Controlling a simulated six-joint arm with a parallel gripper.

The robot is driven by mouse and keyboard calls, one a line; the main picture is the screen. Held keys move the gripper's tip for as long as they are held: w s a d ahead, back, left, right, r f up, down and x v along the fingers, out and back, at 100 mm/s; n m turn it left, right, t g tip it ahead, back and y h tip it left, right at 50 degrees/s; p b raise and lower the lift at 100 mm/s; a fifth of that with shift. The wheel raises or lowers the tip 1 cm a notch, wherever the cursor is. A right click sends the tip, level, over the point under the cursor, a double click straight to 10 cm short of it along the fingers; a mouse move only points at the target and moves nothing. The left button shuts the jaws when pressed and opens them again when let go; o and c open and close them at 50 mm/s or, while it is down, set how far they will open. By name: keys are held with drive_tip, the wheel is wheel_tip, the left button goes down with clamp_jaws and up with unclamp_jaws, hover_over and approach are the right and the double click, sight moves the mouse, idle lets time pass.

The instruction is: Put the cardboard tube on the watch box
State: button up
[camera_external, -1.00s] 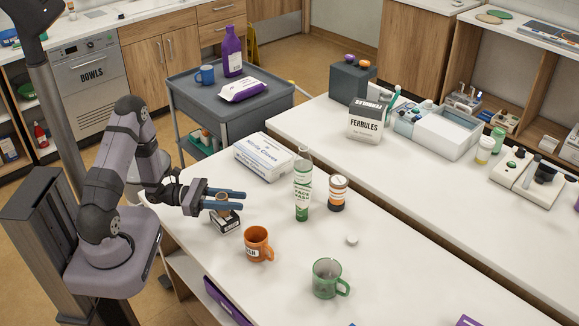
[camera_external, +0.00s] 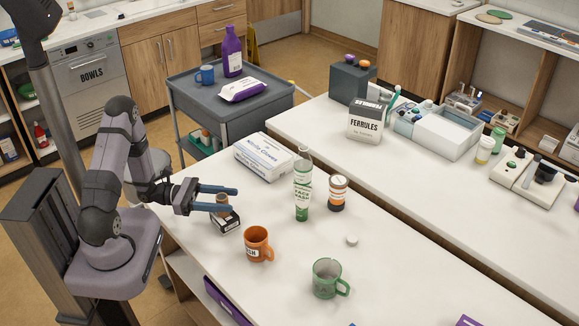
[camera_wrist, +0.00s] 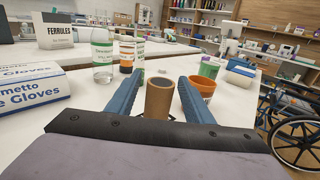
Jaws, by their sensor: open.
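The brown cardboard tube (camera_external: 222,201) stands upright on top of the small black-and-white watch box (camera_external: 226,223) near the table's left edge. In the wrist view the tube (camera_wrist: 158,98) is between my two blue fingers, with a gap on each side. My gripper (camera_external: 226,199) is open around the tube; it also shows in the wrist view (camera_wrist: 157,93). My fingers partly hide the tube in the external view. The box is not clearly visible in the wrist view.
An orange mug (camera_external: 257,243) stands just in front of the box, and a green mug (camera_external: 326,279) is farther right. A glove box (camera_external: 264,157), a face wash bottle (camera_external: 302,187) and an orange-labelled jar (camera_external: 338,193) stand behind. The table's middle front is clear.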

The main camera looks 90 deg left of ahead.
drive_tip(key=s+b, duration=0.1)
drive_tip(key=s, duration=0.8)
drive_tip(key=shift+a+b, duration=0.35)
drive_tip(key=w+d+r+m+g+h+p, duration=0.2)
drive_tip(key=d+r+m+g+h+p, duration=0.55)
drive_tip(key=d+r+m+h, duration=0.2)
drive_tip(key=w+d+f+m+g+y+b, duration=0.1)
drive_tip(key=d+f+m+g+y, duration=0.3)
drive_tip(key=d+m, duration=0.4)
drive_tip(key=w+d+f+m+g+y+b, duration=0.2)
drive_tip(key=d+f+m+g+y, duration=0.3)
drive_tip(key=m, duration=1.2)
drive_tip(key=shift+d+m+g+y, duration=0.35)
drive_tip(key=shift+d+g+y, duration=0.45)
drive_tip(key=shift+d, duration=1.05)
